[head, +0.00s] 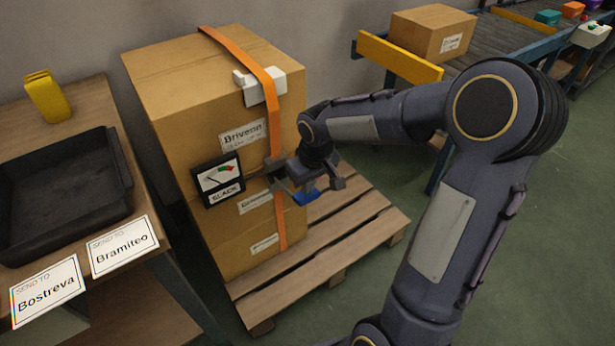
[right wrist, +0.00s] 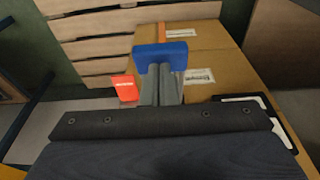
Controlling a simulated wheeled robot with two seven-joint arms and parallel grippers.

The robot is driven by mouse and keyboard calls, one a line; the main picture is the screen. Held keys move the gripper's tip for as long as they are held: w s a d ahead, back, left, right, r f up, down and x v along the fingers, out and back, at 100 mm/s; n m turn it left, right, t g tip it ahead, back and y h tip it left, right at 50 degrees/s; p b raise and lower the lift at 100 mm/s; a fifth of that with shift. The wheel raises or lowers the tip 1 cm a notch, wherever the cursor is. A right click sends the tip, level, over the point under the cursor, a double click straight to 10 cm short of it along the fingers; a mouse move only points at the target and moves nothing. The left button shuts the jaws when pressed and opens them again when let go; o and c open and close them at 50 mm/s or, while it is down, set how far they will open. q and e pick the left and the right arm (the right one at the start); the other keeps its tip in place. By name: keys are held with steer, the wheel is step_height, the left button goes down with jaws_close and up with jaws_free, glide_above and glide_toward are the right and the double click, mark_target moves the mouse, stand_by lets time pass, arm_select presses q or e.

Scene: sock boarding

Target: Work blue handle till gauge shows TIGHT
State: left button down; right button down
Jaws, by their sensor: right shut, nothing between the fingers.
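The blue handle (head: 306,197) sits low on the right side of the tall carton stack, beside the orange strap (head: 274,130). It also shows in the right wrist view (right wrist: 165,55), just beyond my fingertips. My right gripper (head: 308,186) is shut and empty, with its fingers (right wrist: 160,82) together right at the blue handle; I cannot tell whether they touch it. The black gauge (head: 219,180) on the carton's front has a red and green dial, and its label reads SLACK. My left gripper is not in view.
The cartons (head: 165,75) stand on a wooden pallet (head: 340,225). A red tab (right wrist: 125,87) shows near my fingers. A table with a black tray (head: 105,215) stands left. A conveyor (head: 490,62) with a box runs at the back right. Floor right of the pallet is clear.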

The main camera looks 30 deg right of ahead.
stand_by(0.3)
